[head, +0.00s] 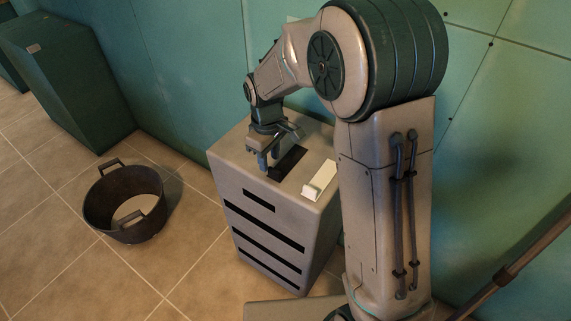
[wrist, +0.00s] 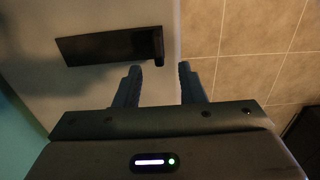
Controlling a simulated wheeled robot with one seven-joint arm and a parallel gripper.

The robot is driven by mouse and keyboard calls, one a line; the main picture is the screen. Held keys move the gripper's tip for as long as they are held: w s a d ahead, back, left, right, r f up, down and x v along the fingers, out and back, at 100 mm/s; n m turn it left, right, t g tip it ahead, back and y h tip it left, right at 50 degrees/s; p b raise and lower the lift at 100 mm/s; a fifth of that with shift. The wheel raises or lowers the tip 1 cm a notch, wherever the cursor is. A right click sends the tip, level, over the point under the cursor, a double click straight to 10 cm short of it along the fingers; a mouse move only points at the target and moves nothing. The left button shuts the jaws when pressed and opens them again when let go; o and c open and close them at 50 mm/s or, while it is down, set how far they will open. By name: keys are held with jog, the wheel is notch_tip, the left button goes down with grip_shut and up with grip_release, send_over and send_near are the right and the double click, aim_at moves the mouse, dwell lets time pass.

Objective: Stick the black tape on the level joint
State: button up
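The black tape is a flat dark strip (head: 287,163) on top of the grey cabinet (head: 228,160). In the wrist view the strip (wrist: 105,48) lies ahead of the fingers, with a small thicker piece at its right end. My gripper (head: 269,158) is over the cabinet top beside the strip, fingers pointing down. In the wrist view my gripper (wrist: 158,76) is open, with nothing between its fingers. The strip's right end is just beyond the finger gap. A level joint line (head: 525,45) runs across the green wall at the upper right.
A dark two-handled tub (head: 96,212) stands on the tiled floor at left. A dark green box (head: 75,80) stands behind it. A pole (head: 525,258) slants at lower right.

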aim_at(271, 168)
notch_tip(271, 168, down, 5)
jog(key=shift+d+r, duration=0.1)
jog(key=shift+r, duration=0.05)
jog(key=shift+c, duration=0.3)
grip_shut()
jog(key=shift+r, duration=0.1)
